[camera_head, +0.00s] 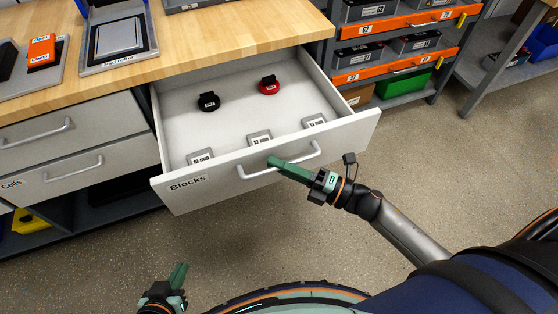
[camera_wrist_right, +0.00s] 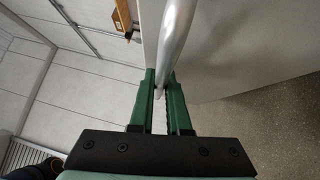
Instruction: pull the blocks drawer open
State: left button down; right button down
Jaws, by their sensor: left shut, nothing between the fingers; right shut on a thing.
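The drawer labelled Blocks (camera_head: 325,141) is pulled well out from under the wooden bench top, and its inside shows in the head view. Its curved metal handle (camera_head: 308,157) is on the front panel. My right gripper (camera_head: 275,162) is shut on the handle; in the right wrist view, its green fingers (camera_wrist_right: 161,85) sit on either side of the metal bar (camera_wrist_right: 175,35). My left gripper (camera_head: 180,270) is shut and empty, low at the bottom left, away from the drawer.
The wooden bench top (camera_head: 215,40) carries trays. Closed drawers (camera_head: 70,165) are left of the open one. A shelf rack with orange-edged shelves (camera_head: 395,68) stands to the right. The speckled floor (camera_head: 440,170) in front is clear.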

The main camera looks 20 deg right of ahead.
jog(key=shift+s, duration=0.15)
jog(key=c, duration=0.9)
grip_release()
jog(key=shift+s+d, duration=0.1)
jog(key=v, duration=1.2)
jog(key=shift+s+d, duration=0.15)
jog(key=shift+d, duration=0.05)
